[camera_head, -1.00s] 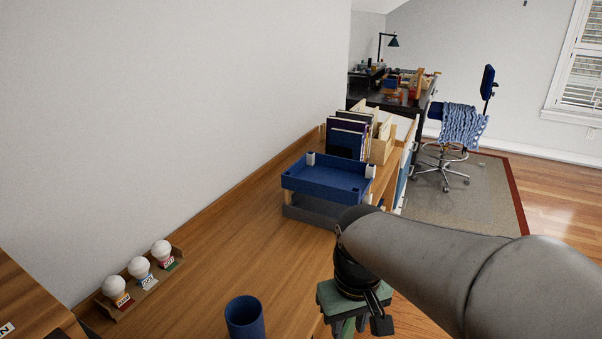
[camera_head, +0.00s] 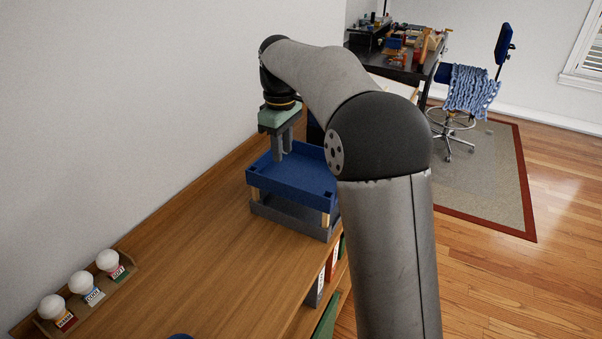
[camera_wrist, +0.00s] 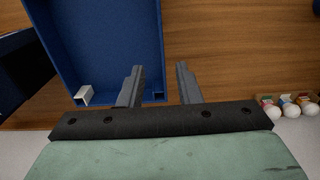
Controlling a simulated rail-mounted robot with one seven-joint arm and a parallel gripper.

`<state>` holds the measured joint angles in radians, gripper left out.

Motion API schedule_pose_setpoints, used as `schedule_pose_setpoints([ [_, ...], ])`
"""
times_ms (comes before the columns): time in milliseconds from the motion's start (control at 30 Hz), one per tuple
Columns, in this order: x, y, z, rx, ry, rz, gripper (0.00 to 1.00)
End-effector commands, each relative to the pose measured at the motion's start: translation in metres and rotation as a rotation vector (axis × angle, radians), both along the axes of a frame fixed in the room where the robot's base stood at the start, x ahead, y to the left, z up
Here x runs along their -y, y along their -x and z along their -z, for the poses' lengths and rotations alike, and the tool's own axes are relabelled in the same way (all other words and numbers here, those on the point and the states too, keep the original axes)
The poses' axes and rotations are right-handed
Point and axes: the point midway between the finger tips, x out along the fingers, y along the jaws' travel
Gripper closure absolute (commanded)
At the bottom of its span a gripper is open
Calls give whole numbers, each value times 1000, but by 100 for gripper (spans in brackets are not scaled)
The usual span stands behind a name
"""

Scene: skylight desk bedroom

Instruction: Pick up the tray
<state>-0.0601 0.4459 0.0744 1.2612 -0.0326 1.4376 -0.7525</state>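The blue tray (camera_head: 290,183) is the upper tier of a two-tier stand, held on posts above a grey lower tray (camera_head: 290,218) on the wooden desk. My gripper (camera_head: 284,155) points down at the tray's far, wall-side edge. In the wrist view my gripper (camera_wrist: 159,68) is open, with a clear gap between its fingers. The blue tray (camera_wrist: 105,40) fills the left there, one finger over its inside and the other beyond its wall. The wall lies between the fingers in the picture; contact cannot be told.
A rack of several white bulbs (camera_head: 82,285) stands at the desk's near left; they also show in the wrist view (camera_wrist: 290,110). The desk (camera_head: 190,245) is clear between rack and trays. A wall runs along the left. A chair (camera_head: 465,95) stands beyond.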

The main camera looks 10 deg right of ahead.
Motion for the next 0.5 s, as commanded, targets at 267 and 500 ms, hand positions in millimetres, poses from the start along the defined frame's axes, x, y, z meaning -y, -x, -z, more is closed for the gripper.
schedule_pose_setpoints([
  [267,0,1,54,-1,0,0,69],
  [500,-1,1,71,-1,-1,1,69],
])
